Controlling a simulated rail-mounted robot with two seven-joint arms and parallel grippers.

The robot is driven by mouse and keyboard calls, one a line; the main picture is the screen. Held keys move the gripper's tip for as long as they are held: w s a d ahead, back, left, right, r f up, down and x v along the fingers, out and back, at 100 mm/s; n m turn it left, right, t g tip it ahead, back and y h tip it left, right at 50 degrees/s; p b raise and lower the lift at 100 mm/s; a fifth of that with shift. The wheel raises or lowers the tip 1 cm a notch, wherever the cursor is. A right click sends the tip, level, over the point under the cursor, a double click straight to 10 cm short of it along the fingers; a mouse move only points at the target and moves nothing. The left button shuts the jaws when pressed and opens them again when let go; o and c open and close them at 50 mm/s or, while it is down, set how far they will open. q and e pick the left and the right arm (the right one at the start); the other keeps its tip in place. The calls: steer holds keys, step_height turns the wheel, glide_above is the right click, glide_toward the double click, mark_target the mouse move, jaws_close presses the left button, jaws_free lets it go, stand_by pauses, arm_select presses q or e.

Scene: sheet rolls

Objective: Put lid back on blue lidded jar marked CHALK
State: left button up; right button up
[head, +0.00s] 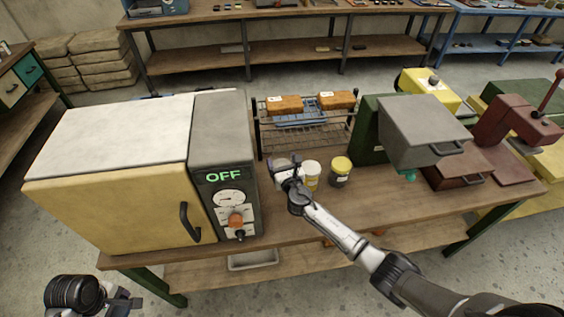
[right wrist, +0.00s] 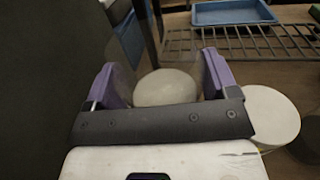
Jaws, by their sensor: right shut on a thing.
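My right gripper (head: 283,165) is over the bench, just right of the oven's control panel. In the right wrist view its purple fingers (right wrist: 165,80) stand on either side of a pale round lid-like thing (right wrist: 166,88), and it is shut on it. I cannot tell whether this thing is seated on a jar below. No blue jar or CHALK marking can be made out; the gripper hides what is under it. My left gripper (head: 124,302) is at the lower left, off the bench, its jaws unclear.
A white-lidded jar (head: 312,168) stands close right of my right gripper; its lid (right wrist: 268,117) shows in the wrist view. A yellow-lidded jar (head: 341,165) stands further right. A wire rack (head: 300,137) is behind, the oven (head: 120,215) left, a grey-green machine (head: 420,130) right.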

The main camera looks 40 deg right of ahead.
steer(key=c, duration=0.3)
steer(key=shift+r, duration=0.1)
